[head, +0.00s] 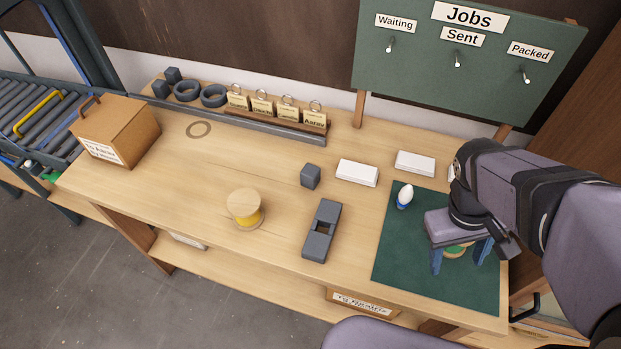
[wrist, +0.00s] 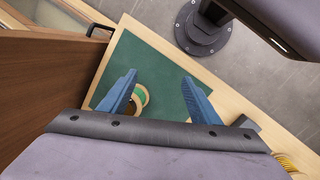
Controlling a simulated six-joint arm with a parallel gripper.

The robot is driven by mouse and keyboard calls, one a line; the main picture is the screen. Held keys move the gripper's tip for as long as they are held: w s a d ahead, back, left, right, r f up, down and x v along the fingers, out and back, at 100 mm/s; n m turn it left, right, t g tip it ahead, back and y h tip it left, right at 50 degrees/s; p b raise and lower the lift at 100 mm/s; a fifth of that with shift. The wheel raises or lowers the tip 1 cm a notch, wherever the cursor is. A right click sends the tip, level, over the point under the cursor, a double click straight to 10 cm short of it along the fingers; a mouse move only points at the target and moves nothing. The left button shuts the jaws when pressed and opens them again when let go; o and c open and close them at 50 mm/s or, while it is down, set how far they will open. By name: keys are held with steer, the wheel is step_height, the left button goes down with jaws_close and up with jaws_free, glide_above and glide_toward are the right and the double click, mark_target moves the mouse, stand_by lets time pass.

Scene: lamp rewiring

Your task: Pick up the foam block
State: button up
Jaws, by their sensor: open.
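No block is labelled as foam, so I cannot tell for sure which is the foam block. A dark grey cube (head: 311,176) sits alone near the middle of the bench. Two white rectangular blocks, one left (head: 357,173) and one right (head: 415,163), lie to its right. My gripper (head: 461,258) is open and empty, fingers pointing down over the green mat (head: 400,250), well to the right of the grey cube. In the wrist view my gripper (wrist: 159,78) shows its blue fingers apart, with a round green-and-wood piece (wrist: 140,95) beside the left finger.
A slotted dark grey block (head: 321,231) and a yellow-wound spool (head: 245,207) stand left of the mat. A small white-and-blue bulb (head: 404,197) is on the mat.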

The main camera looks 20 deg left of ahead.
steer(key=w+a+f+n+t+h+b, duration=0.25)
steer(key=w+n+h+b, duration=0.2)
steer(key=w+n, duration=0.6)
step_height(320, 180, up, 2)
steer(key=n+t+y+b, duration=0.5)
steer(key=n+t, duration=1.1)
steer(key=n, duration=0.3)
glide_above(311, 169)
steer(key=shift+h, duration=0.25)
step_height(311, 169, down, 5)
steer(key=shift+w+r, duration=0.1)
steer(key=shift+w, duration=0.05)
steer(key=shift+f+p, duration=0.4)
steer(key=shift+f, duration=1.35)
steer(key=shift+f, duration=0.15)
